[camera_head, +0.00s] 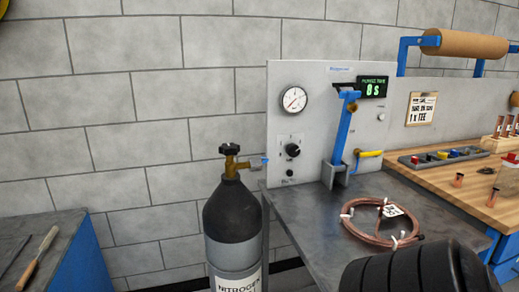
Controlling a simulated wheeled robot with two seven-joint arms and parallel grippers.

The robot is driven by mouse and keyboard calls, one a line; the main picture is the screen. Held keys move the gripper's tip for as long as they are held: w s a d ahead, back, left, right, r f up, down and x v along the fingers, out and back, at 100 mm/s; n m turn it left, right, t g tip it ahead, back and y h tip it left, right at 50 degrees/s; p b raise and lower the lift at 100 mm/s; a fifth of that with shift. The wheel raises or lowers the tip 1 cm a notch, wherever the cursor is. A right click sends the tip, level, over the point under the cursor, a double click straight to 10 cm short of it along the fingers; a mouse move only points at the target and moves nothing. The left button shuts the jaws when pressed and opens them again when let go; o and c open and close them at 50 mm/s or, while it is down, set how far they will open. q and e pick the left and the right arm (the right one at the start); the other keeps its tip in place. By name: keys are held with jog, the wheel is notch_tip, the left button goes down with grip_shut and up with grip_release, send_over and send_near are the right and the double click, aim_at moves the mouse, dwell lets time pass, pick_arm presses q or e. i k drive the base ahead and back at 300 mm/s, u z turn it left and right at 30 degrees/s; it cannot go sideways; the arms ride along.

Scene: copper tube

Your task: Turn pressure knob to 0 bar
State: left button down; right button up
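The black pressure knob (292,150) is on the upright grey panel (318,112), with small scale marks around it that are too small to read. Above it is a round white pressure gauge (294,99) with a red needle; its numbers are too small to read. Neither of my grippers is in view, and nothing touches the knob.
A dark nitrogen cylinder (232,212) with a brass valve stands left of the panel. A blue lever (343,130) and a yellow-handled valve (369,153) are right of the knob. Coiled copper tube (350,226) lies on the grey table (300,215). A black ribbed shape fills the lower right.

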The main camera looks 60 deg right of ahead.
aim_at(293, 150)
jog(key=z, duration=0.5)
jog(key=i, duration=0.9)
jog(key=z, duration=0.95)
